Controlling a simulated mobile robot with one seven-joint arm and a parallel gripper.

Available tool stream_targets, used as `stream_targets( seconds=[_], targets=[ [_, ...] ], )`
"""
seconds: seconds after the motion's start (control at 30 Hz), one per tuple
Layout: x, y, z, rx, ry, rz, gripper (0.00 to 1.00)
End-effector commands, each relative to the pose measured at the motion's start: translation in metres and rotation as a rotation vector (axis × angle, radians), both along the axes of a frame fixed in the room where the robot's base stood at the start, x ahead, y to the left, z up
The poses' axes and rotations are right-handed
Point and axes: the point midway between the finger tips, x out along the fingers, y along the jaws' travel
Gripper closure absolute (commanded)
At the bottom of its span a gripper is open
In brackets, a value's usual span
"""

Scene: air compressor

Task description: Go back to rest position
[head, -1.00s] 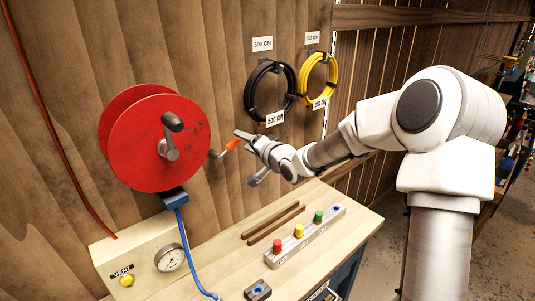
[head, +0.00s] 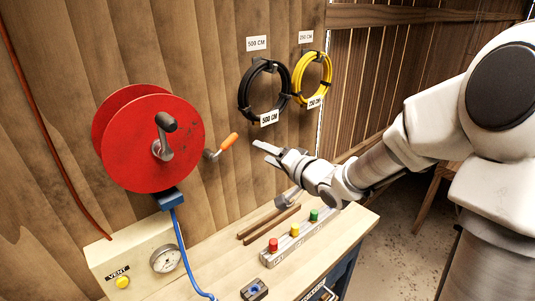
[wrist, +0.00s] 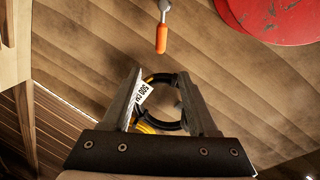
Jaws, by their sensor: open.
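My gripper (head: 266,152) is open and empty in the head view, in front of the wooden wall. In the wrist view the open fingers of my gripper (wrist: 163,85) show with nothing between them but the background. The orange-handled crank (head: 228,143) sticks out from the wall, left of and apart from my fingertips. Its orange handle also shows in the wrist view (wrist: 161,38), beyond the fingertips.
A red hose reel (head: 140,145) hangs left. Black (head: 245,98) and yellow (head: 328,72) hose coils hang on the wall. The workbench (head: 215,262) below carries a block with red, yellow and green buttons (head: 295,230), brown bars, and a gauge box (head: 130,255).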

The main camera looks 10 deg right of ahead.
Motion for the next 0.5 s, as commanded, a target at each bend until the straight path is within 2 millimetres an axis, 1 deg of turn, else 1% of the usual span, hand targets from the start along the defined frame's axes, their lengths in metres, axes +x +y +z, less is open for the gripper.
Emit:
stream_targets(
  seconds=[0.17, 0.27, 0.37, 0.47, 0.5],
  targets=[
    [0.002, 0.0, 0.002, -0.021, -0.007, -0.005, 0.41],
    [0.007, 0.0, 0.009, -0.097, -0.033, -0.027, 0.41],
    [0.012, -0.001, 0.031, -0.217, -0.083, -0.072, 0.41],
    [0.012, -0.002, 0.068, -0.336, -0.151, -0.133, 0.41],
    [0.01, -0.003, 0.085, -0.374, -0.179, -0.158, 0.41]
  ],
)
